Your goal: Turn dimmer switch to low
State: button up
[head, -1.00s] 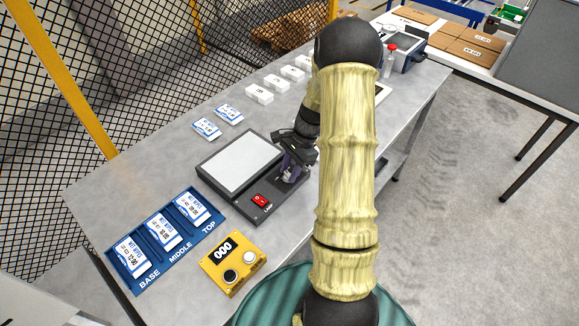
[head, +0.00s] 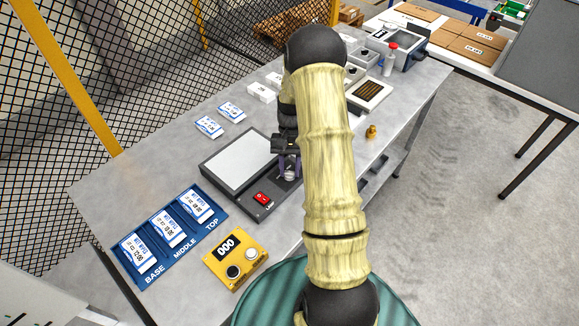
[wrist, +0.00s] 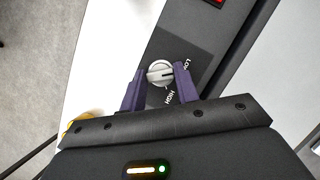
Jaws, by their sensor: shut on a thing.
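The dimmer switch is a round, pale grey knob (wrist: 159,73) on a dark panel, with LOW printed to its upper right and HIGH below it in the wrist view. A dark line crosses its face, lying nearly level in that view; which end is the pointer I cannot tell. My gripper (wrist: 158,86) has its purple fingers on both sides of the knob, shut on it. In the head view my gripper (head: 289,168) is at the right end of the light-box unit (head: 215,175), and the knob shows only in part beneath the fingers.
A red rocker switch (head: 263,197) sits on the same unit, near the knob. A yellow counter box (head: 235,258) and a blue labelled tray (head: 188,207) stand at the front left. A small brass-coloured object (head: 371,131) stands to the right of my arm.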

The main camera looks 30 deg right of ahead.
jog(key=shift+n, duration=0.6)
jog(key=shift+h, duration=0.3)
jog(key=o, duration=1)
jog(key=shift+s, duration=0.1)
jog(key=shift+w+r, duration=0.3)
jog(key=shift+r, duration=0.1)
jog(key=b+v, duration=0.2)
jog(key=v, duration=1.4)
jog(key=shift+w+d+r+b, duration=0.1)
jog(key=shift+r+b, duration=0.15)
jog(key=shift+b, duration=0.05)
